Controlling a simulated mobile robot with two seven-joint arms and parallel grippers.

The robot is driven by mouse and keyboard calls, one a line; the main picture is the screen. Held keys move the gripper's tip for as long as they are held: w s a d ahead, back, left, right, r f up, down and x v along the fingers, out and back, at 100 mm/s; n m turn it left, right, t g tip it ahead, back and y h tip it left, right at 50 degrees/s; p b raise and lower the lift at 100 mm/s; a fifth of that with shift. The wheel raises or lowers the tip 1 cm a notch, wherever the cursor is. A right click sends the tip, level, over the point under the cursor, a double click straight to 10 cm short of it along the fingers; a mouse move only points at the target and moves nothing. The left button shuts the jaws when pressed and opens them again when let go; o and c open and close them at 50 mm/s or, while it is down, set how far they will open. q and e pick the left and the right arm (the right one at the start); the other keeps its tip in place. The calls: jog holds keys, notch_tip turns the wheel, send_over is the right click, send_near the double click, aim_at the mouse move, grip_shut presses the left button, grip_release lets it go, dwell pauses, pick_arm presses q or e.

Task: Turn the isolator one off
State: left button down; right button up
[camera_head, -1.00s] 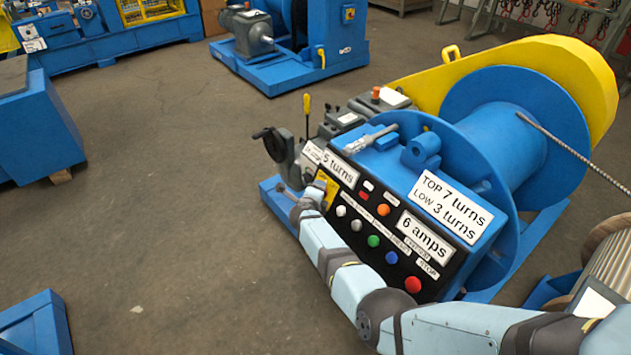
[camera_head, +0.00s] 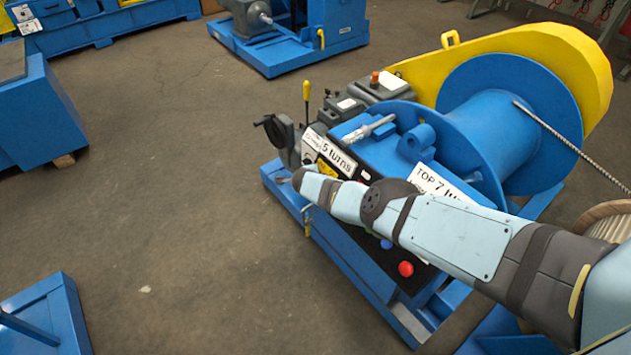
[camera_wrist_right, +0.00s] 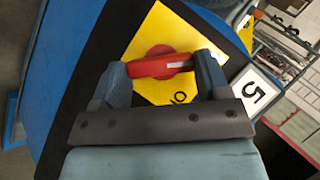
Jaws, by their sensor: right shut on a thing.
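The isolator is a red rotary handle (camera_wrist_right: 166,66) on a yellow square plate (camera_wrist_right: 160,30) in the right wrist view. The handle lies nearly level across that picture, with a white mark on its right half. My right gripper (camera_wrist_right: 162,72) is shut on the handle, one finger at each end. Part of a black label shows on the plate below the handle. In the head view my right arm crosses the blue winch's control panel, and the yellow plate (camera_head: 327,171) shows just beyond my wrist. The handle is hidden there. My left gripper is not in view.
A red button (camera_head: 405,269) shows below my right arm, which hides most of the panel. A "5 turns" label (camera_head: 337,157) is close to the plate. A handwheel (camera_head: 278,140) stands at the panel's left end.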

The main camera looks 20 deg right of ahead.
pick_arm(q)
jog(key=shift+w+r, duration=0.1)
pick_arm(e)
jog(key=shift+d, duration=0.2)
jog(key=o, duration=0.9)
jog(key=shift+o, duration=0.2)
jog(key=shift+a+r, duration=0.1)
jog(key=shift+a, duration=0.05)
